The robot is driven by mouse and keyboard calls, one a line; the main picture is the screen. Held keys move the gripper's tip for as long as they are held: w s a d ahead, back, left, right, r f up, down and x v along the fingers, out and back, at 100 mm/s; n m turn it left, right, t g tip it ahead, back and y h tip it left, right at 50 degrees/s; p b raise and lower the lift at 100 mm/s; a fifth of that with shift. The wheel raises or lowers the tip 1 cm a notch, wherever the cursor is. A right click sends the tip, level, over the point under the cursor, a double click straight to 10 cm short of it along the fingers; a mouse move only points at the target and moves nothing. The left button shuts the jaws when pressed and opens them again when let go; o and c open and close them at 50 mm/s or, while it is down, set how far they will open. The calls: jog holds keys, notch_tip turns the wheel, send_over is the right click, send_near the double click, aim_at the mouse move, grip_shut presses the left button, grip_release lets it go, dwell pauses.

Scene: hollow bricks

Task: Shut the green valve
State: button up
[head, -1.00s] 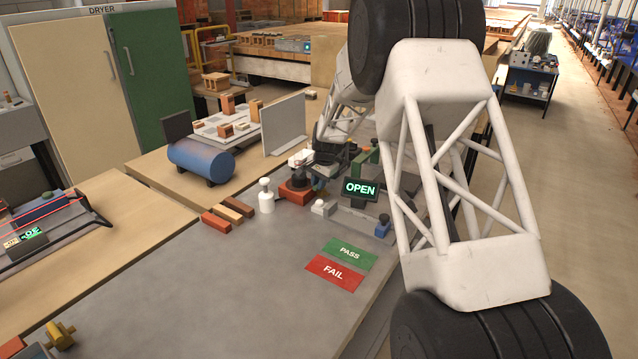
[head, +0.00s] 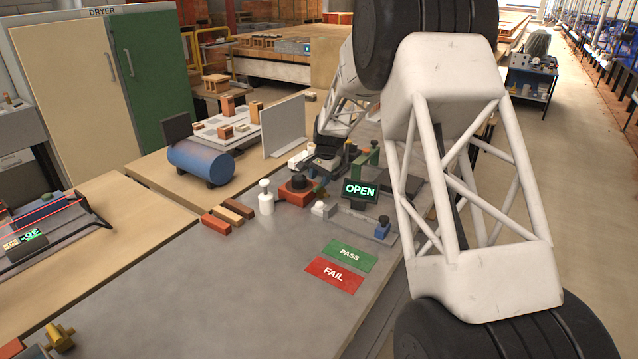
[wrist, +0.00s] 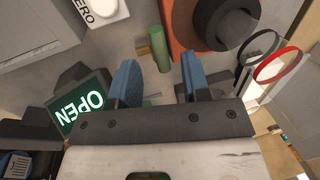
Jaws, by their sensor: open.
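The green valve handle (wrist: 159,48) is a short green bar in the wrist view, beside a red base with a dark round cap. A small brass piece (wrist: 143,50) shows at its left side. My gripper (wrist: 157,82) is open, with its two blue fingers apart. The handle lies ahead of the gap between the fingertips, and nothing is seen held. In the head view, a bit of green (head: 320,189) shows beside the red base, partly hidden by my gripper. A display (head: 359,190) reads OPEN, and it also shows in the wrist view (wrist: 84,106).
The red base (head: 296,190) with its dark cap stands close to the valve. A white bottle-shaped piece (head: 265,197) and several bricks (head: 232,211) are to its left. A green post (head: 372,158) stands behind the display. The grey bench top (head: 220,275) is clear in front.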

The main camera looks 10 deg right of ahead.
jog(key=shift+s+d+r, duration=0.15)
jog(key=shift+s+r, duration=0.05)
jog(key=shift+r, duration=1)
jog(key=shift+s+d+r, duration=0.15)
jog(key=shift+r, duration=1)
jog(key=shift+s, duration=0.1)
jog(key=s+a+r+n, duration=0.1)
jog(key=s+r, duration=0.4)
jog(key=s, duration=0.4)
jog(key=s+r+n, duration=0.2)
jog(key=s+r, duration=0.3)
jog(key=s, duration=0.4)
jog(key=s+a+r+n, duration=0.1)
jog(key=s+r, duration=0.4)
jog(key=s, duration=0.5)
jog(key=s+f+n+t+h, duration=0.1)
jog(key=s+n, duration=0.4)
jog(key=s, duration=2.7)
jog(key=shift+a+f+h, duration=0.15)
jog(key=shift+f+h, duration=0.25)
jog(key=shift+f, duration=0.1)
